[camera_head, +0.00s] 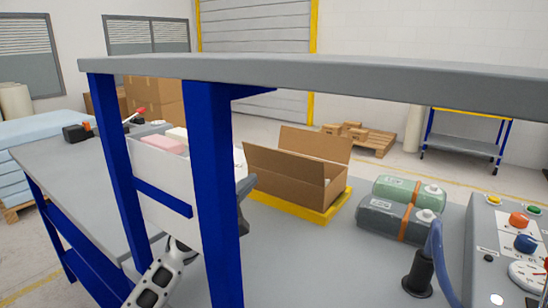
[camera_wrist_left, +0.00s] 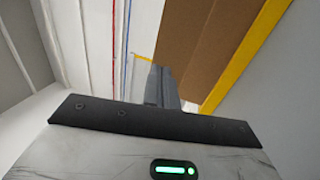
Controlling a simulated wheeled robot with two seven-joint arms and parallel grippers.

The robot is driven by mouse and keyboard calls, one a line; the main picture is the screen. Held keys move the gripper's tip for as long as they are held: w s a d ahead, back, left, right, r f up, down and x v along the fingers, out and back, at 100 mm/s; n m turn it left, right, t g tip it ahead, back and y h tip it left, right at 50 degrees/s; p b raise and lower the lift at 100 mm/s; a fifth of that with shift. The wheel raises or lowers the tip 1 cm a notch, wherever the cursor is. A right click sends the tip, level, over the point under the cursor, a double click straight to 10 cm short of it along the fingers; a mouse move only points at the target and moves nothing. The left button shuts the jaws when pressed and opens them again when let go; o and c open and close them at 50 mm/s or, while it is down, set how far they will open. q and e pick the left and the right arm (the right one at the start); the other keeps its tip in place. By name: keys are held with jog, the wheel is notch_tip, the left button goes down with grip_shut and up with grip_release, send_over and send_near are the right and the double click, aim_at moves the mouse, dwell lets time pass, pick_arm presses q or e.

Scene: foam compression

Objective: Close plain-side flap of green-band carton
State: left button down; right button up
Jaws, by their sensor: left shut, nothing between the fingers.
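The brown carton (camera_head: 325,190) stands open on a yellow base (camera_head: 295,209) at the middle of the grey table. One flap (camera_head: 275,166) slopes up along its left side, and another flap (camera_head: 315,144) stands up at the back. No green band shows. My left gripper (camera_head: 245,190) is just left of the carton, partly hidden by a blue post. In the left wrist view, the closed fingers (camera_wrist_left: 160,84) have nothing between them. The carton's brown cardboard (camera_wrist_left: 205,40) lies beyond and right of them; contact cannot be told. My right gripper is out of view.
A blue post (camera_head: 215,180) and grey shelf (camera_head: 330,76) cross the foreground. A white bin (camera_head: 165,205) with foam blocks is left of the gripper. Green and grey cylinders (camera_head: 400,207) and a control panel (camera_head: 500,250) stand to the right.

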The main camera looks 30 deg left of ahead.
aim_at(279, 155)
pick_arm(q)
jog(key=x, duration=0.9)
jog(key=shift+w, duration=0.4)
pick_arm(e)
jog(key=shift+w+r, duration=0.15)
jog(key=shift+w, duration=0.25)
pick_arm(q)
jog(key=shift+w+d, duration=0.1)
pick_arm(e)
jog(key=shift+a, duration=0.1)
